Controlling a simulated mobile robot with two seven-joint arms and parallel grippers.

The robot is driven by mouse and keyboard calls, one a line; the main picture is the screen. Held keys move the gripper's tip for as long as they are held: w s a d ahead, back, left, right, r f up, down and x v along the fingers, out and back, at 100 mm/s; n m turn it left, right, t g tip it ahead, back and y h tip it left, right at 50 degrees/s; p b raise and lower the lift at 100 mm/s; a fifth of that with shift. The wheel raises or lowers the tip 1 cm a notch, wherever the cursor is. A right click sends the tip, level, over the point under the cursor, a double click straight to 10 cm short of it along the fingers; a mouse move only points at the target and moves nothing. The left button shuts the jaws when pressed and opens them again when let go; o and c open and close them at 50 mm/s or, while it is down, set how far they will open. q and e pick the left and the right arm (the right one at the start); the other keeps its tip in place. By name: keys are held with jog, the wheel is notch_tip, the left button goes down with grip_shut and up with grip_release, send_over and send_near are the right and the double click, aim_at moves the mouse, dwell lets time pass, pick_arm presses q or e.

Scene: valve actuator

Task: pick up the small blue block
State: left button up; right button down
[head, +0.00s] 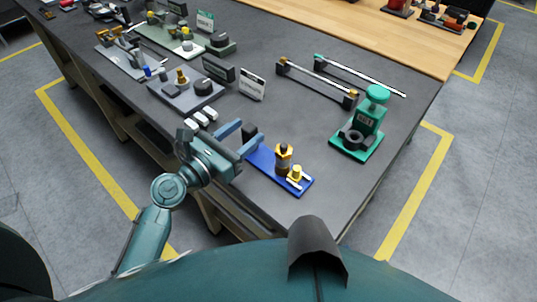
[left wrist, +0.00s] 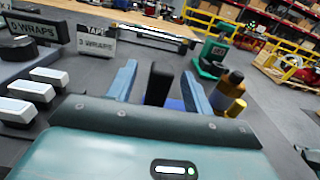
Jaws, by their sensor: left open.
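A blue base plate (head: 262,163) lies on the dark table. It carries a gold and dark fitting (head: 283,158) and a yellow fitting (head: 296,174). A much smaller blue piece (head: 148,71) stands farther back on the left; I cannot tell which is the small blue block. My left gripper (head: 251,132) is open at the plate's left end. Its two blue fingers stand on either side of a black upright piece (left wrist: 158,84), with gaps on both sides. In the left wrist view the plate (left wrist: 174,104) is mostly hidden by the gripper. My right gripper is not in view.
White blocks (head: 201,117) lie just behind the left gripper. Small sign plates (head: 252,84) stand farther back. A green press-like device (head: 362,125) stands on the right, below two rails (head: 317,83). The table middle is clear.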

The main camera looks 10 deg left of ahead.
aim_at(254, 126)
pick_arm(q)
jog(key=x, duration=0.4)
jog(key=shift+c, duration=0.5)
grip_shut()
jog(key=shift+r, duration=0.15)
